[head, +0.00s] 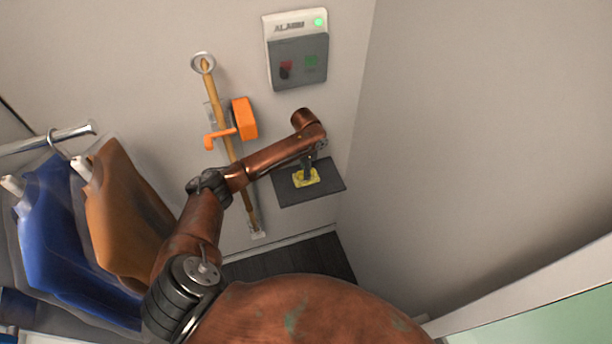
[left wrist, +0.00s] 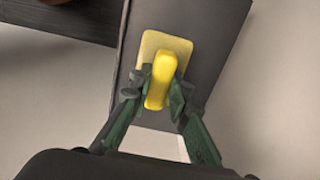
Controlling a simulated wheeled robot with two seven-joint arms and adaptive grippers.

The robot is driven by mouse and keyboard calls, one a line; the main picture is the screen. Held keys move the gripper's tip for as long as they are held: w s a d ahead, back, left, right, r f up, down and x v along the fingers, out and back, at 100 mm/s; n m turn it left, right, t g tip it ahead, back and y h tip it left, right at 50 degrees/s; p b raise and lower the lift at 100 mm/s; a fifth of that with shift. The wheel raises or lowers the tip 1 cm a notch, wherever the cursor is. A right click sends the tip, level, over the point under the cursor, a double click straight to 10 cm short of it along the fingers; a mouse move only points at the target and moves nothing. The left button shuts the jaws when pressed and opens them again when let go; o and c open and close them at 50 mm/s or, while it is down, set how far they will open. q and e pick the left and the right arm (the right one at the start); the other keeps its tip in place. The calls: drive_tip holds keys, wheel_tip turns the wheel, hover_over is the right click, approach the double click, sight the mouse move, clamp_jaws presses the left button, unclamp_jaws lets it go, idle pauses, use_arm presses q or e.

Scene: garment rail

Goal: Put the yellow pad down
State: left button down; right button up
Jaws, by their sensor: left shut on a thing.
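The yellow pad (head: 312,181) is at the dark grey shelf (head: 290,193) on the wall, below the alarm box. In the left wrist view the yellow pad (left wrist: 179,45) has a flat base and a raised yellow grip. My left gripper (head: 307,172) points down over the shelf. In the left wrist view my left gripper (left wrist: 159,92) is shut on the raised grip, one finger on each side. The pad lies over the dark shelf surface (left wrist: 220,30). Whether its base touches the shelf is hard to tell. My right gripper is not in view.
An alarm box (head: 298,50) with a green light hangs above the shelf. A wooden pole (head: 223,120) with an orange lever piece (head: 243,119) stands left of my forearm. Blue (head: 60,230) and brown (head: 122,215) garments hang from a rail (head: 50,140) at left. A wall closes the right.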

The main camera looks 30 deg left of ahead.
use_arm(q)
drive_tip(key=f, duration=0.1)
drive_tip(key=f+p, duration=0.1)
drive_tip(key=shift+w+a+f, duration=0.25)
drive_tip(key=shift+w+f, duration=0.15)
drive_tip(key=shift+f+p, duration=0.35)
drive_tip(key=shift+f, duration=0.1)
drive_tip(key=c, duration=1.8)
unclamp_jaws()
drive_tip(key=shift+f, duration=0.1)
drive_tip(key=shift+f+b, duration=0.25)
drive_tip(key=shift+b, duration=0.5)
drive_tip(key=r, duration=0.4)
drive_tip(key=w+r, duration=0.1)
drive_tip(key=r, duration=0.2)
drive_tip(key=shift+b, duration=0.3)
drive_tip(key=shift+s+r, duration=0.1)
drive_tip(key=shift+r, duration=0.45)
